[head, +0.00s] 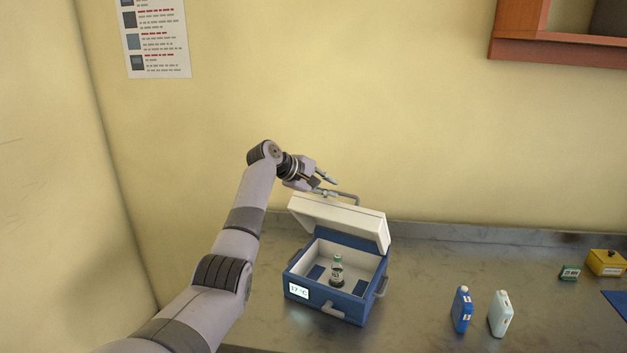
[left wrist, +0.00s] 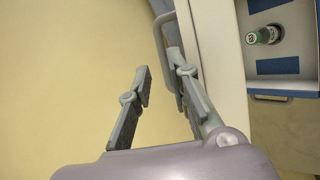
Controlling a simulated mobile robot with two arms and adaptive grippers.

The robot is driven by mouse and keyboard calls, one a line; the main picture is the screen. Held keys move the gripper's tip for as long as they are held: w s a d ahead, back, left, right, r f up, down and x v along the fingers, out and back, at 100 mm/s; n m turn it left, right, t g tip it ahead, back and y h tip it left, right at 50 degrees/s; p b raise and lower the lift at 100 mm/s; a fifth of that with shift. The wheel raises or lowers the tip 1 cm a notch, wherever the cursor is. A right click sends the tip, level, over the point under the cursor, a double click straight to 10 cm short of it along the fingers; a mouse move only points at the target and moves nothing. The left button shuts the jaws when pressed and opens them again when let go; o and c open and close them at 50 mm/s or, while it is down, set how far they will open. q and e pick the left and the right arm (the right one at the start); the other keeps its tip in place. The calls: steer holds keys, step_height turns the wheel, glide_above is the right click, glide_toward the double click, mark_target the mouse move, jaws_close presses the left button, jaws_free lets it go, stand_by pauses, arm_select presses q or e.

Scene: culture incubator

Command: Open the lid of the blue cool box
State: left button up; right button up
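The blue cool box (head: 335,307) stands on the counter with its inside in view. Its white lid (head: 338,219) is raised and tilted back at the rear of the box. A small green-capped bottle (head: 337,270) stands inside; it also shows in the left wrist view (left wrist: 265,36). My left gripper (head: 334,187) is above the lid, beside the lid's grey handle (head: 345,196). In the left wrist view its fingers (left wrist: 157,62) are apart with nothing between them. One finger overlaps the handle (left wrist: 160,47); I cannot tell whether they touch. My right gripper is out of view.
A blue bottle-shaped pack (head: 462,309) and a pale one (head: 500,314) stand right of the box. The wall is close behind the lid.

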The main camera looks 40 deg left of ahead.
arm_select(q)
steer(key=v, duration=0.6)
steer(key=shift+c, duration=0.2)
